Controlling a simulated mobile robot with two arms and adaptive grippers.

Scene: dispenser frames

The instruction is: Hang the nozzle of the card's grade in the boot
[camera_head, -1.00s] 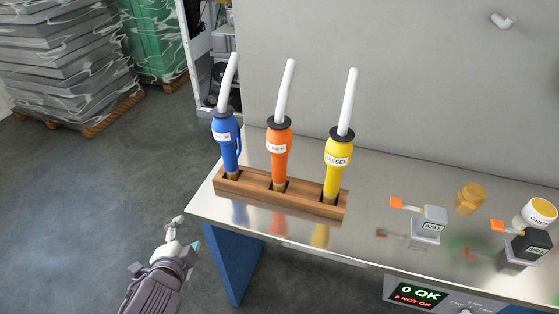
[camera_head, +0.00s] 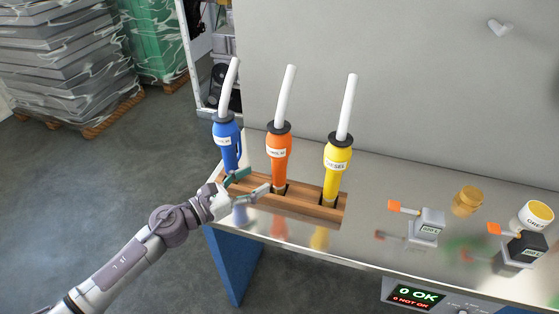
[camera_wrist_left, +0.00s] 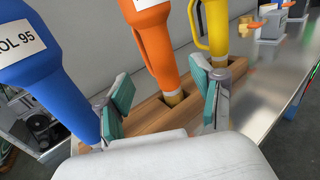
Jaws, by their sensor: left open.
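Three nozzles stand upright in slots of a wooden rack (camera_head: 300,211) on the steel bench: a blue nozzle (camera_head: 227,143), an orange nozzle (camera_head: 279,156) and a yellow nozzle (camera_head: 337,165) labelled DIESEL. Each has a dark collar and a pale spout pointing up. The blue label ends in "OL 95" in the left wrist view (camera_wrist_left: 30,55). My left gripper (camera_head: 250,184) is open and empty, low at the rack between the blue and orange nozzles. In the left wrist view its jaws (camera_wrist_left: 160,104) face the orange nozzle's base (camera_wrist_left: 158,60). I cannot make out a card or boot. My right gripper is out of view.
A display (camera_head: 417,294) hangs at the front edge. A grey wall stands behind.

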